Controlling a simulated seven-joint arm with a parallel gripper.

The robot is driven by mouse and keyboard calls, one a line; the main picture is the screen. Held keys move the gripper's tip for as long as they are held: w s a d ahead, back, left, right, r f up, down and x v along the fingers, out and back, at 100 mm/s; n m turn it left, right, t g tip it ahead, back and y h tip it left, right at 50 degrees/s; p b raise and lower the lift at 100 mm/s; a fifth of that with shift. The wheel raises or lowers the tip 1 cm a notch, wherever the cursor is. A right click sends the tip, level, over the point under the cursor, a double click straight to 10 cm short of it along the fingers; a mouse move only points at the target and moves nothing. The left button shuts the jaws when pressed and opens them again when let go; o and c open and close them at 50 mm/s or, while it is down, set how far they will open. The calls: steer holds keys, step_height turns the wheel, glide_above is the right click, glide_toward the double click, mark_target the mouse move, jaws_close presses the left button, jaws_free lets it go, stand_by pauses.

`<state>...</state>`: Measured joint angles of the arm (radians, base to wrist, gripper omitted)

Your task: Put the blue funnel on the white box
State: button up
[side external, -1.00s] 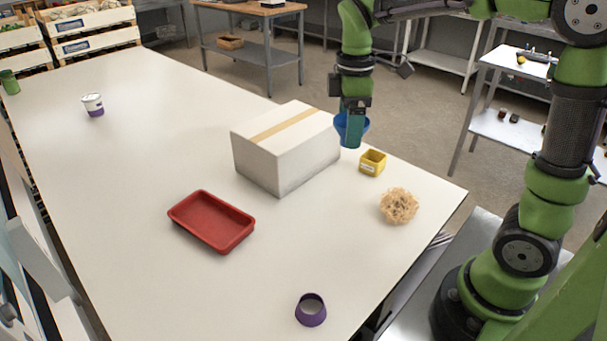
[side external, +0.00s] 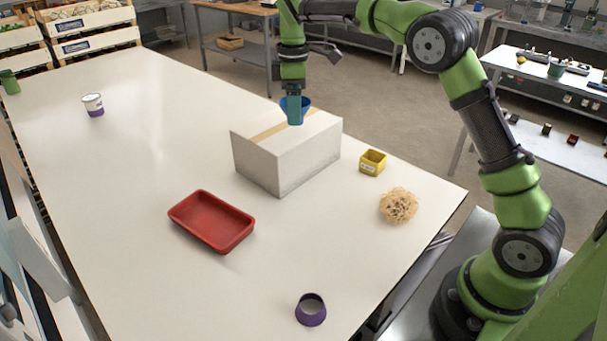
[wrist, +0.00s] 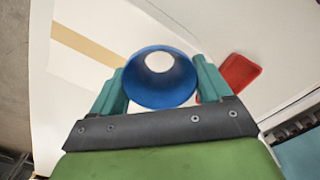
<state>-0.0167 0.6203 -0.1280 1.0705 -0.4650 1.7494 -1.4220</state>
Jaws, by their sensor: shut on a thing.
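The white box (side external: 275,160) stands on the table, with a tan tape strip along its top. It also shows in the wrist view (wrist: 95,22), below the gripper. My gripper (side external: 295,117) is over the top of the box in the side view and is shut on the blue funnel (side external: 306,104). In the wrist view the funnel (wrist: 137,92) sits between the two teal fingers of my gripper (wrist: 160,85), its wide mouth facing the camera. The gripper covers part of the funnel in the side view. I cannot tell whether the funnel touches the box top.
A yellow container (side external: 373,162) and a tan tangled ball (side external: 398,205) are right of the box. A red tray (side external: 211,221) lies in front of it. A purple ring-shaped piece (side external: 311,310) is near the front edge. A white-and-purple cup (side external: 93,105) stands far left.

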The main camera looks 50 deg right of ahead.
steer(key=shift+f, duration=1.75)
steer(key=shift+f, duration=0.1)
steer(key=o, duration=1)
